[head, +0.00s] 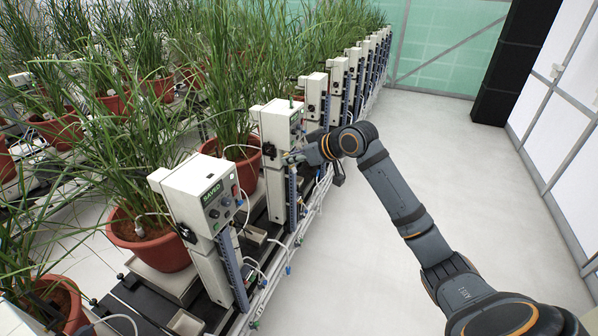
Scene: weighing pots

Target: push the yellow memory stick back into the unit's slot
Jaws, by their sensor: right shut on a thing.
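My right gripper (293,157) reaches in from the right and is shut at the front of the second white unit (274,123), just below its control face. A tiny yellowish bit shows at the fingertips, which I take to be the yellow memory stick (286,159). The fingers hide most of it, and the slot is hidden too. I cannot tell how far the stick sits in the slot. The nearest white unit (180,185) has a green display reading SAVED. My left gripper is not in view.
Potted grasses stand behind the units, the nearest in a terracotta pot (150,247). More units (338,75) run back in a row. Cables and pipes (270,285) line the row's front edge. The pale floor (465,165) to the right is clear.

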